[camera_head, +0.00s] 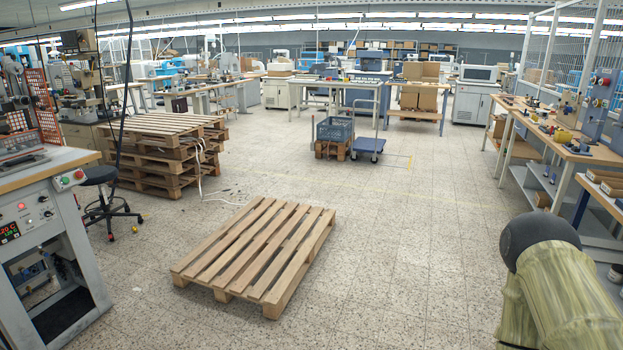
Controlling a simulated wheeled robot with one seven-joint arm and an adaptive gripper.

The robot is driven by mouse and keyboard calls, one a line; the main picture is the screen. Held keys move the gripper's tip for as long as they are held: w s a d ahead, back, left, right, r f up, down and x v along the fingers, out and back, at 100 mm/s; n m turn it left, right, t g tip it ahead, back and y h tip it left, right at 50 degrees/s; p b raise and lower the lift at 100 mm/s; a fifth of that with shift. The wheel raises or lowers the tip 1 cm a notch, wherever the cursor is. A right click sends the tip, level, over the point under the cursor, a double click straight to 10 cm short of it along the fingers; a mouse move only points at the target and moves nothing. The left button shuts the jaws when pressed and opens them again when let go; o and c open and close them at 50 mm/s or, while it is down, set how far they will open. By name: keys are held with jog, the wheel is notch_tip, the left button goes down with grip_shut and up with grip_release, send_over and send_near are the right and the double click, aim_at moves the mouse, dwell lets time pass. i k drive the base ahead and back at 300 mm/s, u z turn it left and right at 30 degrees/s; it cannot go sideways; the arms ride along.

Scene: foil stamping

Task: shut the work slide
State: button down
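No work slide can be made out with certainty in the head camera view. At the left edge stands a grey machine cabinet (70,215) with a worktop, a small lit temperature display, knobs, and red and green buttons (72,177). A grey and red device (20,148) sits on its worktop, cut off by the picture edge. I cannot tell whether the slide belongs to this machine or whether it is open or shut. My gripper is not in view.
A wooden pallet (255,250) lies on the floor in the middle. A pallet stack (155,160) and a black stool (105,190) stand at left. A blue crate (335,130) and trolley (368,146) are farther back. A workbench (560,140) runs along the right.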

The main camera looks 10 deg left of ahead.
aim_at(67, 105)
jog(key=i, duration=9.95)
jog(key=u, duration=2.35)
